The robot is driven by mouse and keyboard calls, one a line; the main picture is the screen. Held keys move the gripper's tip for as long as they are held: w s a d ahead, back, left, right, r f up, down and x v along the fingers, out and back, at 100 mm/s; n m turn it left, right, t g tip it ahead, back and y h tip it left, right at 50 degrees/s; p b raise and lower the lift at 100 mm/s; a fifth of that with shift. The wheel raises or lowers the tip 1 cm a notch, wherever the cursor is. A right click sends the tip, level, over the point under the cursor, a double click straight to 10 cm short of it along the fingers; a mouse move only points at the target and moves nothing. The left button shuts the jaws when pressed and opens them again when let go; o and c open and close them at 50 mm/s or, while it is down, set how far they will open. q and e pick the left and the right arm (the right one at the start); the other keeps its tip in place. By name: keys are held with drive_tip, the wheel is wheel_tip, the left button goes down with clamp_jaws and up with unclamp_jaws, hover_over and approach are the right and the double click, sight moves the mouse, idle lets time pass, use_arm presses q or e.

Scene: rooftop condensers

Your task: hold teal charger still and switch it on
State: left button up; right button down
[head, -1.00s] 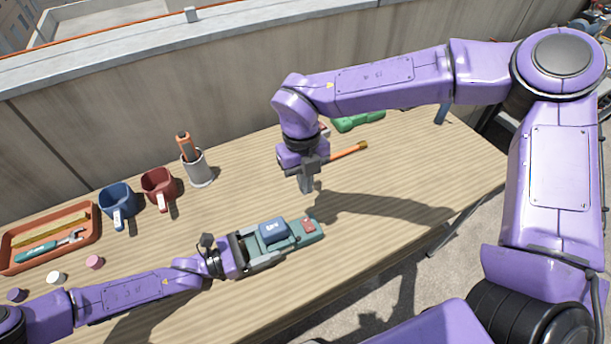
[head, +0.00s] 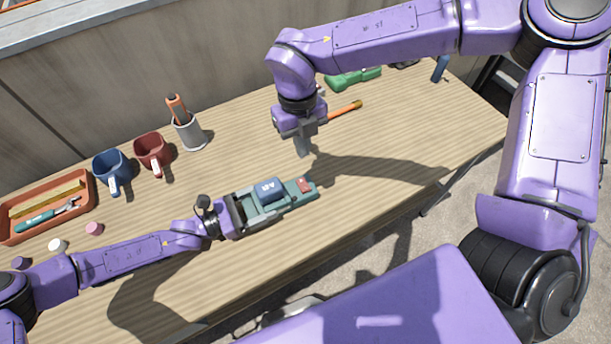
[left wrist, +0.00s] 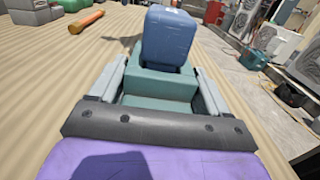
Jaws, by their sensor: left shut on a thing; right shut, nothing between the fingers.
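The teal charger (head: 286,196) lies on the wooden table with a blue battery (head: 268,187) on top and a red switch (head: 304,185) at its right end. My left gripper (head: 254,212) is shut on the charger's left part, one finger along each side.
An orange-handled tool (head: 345,109) lies behind my right gripper, near a green object (head: 352,78). Blue (head: 112,170) and red (head: 151,152) mugs, a grey holder (head: 188,132) and an orange tray (head: 88,207) stand left. The table right of the charger is clear.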

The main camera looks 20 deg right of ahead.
sight(307, 188)
drive_tip(key=f, duration=0.4)
drive_tip(key=s+f, duration=0.1)
drive_tip(key=f, duration=0.7)
drive_tip(key=shift+s+f, duration=0.3)
drive_tip(key=shift+f, duration=0.05)
drive_tip(key=shift+s+d+f, duration=0.1)
drive_tip(key=shift+s+f, duration=0.05)
drive_tip(key=shift+f, duration=0.05)
drive_tip(key=shift+w+r, duration=0.15)
drive_tip(key=shift+w, duration=0.75)
drive_tip(key=shift+s+r, duration=0.1)
drive_tip(key=shift+r, duration=0.05)
